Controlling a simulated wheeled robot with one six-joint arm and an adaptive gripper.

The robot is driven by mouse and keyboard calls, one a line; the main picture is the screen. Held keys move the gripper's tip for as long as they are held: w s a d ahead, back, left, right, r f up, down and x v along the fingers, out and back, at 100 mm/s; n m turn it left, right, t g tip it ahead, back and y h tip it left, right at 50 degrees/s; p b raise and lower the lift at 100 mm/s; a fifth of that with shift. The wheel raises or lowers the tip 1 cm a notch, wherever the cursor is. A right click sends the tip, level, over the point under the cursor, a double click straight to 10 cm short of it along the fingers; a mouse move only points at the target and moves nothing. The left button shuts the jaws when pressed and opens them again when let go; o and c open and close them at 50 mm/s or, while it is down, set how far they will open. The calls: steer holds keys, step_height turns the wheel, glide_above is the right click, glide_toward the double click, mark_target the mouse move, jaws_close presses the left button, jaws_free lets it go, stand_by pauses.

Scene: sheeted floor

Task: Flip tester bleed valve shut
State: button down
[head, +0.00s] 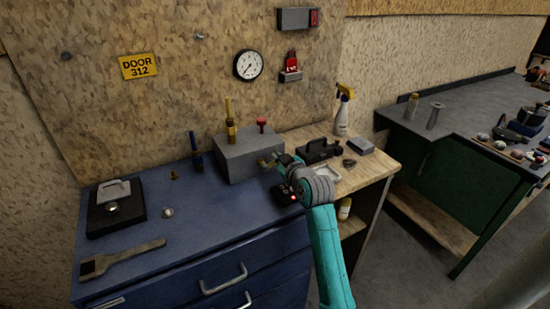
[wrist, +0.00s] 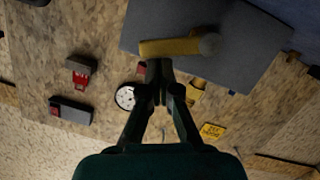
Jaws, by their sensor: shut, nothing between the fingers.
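The tester is a grey box (head: 240,158) on the blue bench top, with a tall brass fitting (head: 230,120) and a red knob (head: 262,123) on top. A brass valve lever (head: 265,162) sticks out at its right front, partly hidden by my gripper (head: 277,160). In the wrist view the brass lever (wrist: 172,47) lies crosswise against the grey box (wrist: 235,30), with a rounded end at right. My gripper (wrist: 160,66) is shut and empty, its tips close to the lever; I cannot tell whether they touch.
A black toolbox-like case (head: 318,151), a spray bottle (head: 343,112) and a grey block (head: 360,146) stand on the wooden top at right. A blue-handled tool (head: 196,150) stands left of the tester. A gauge (head: 248,65) hangs on the wall.

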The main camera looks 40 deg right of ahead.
steer(key=shift+s+d+f+m+y, duration=0.15)
steer(key=shift+d+f+m+y, duration=0.3)
steer(key=shift+m, duration=0.5)
steer(key=shift+s+d+f+m+y, duration=0.1)
steer(key=shift+d+f+m+y, duration=0.35)
steer(key=shift+m, duration=0.5)
steer(key=shift+a+f, duration=0.15)
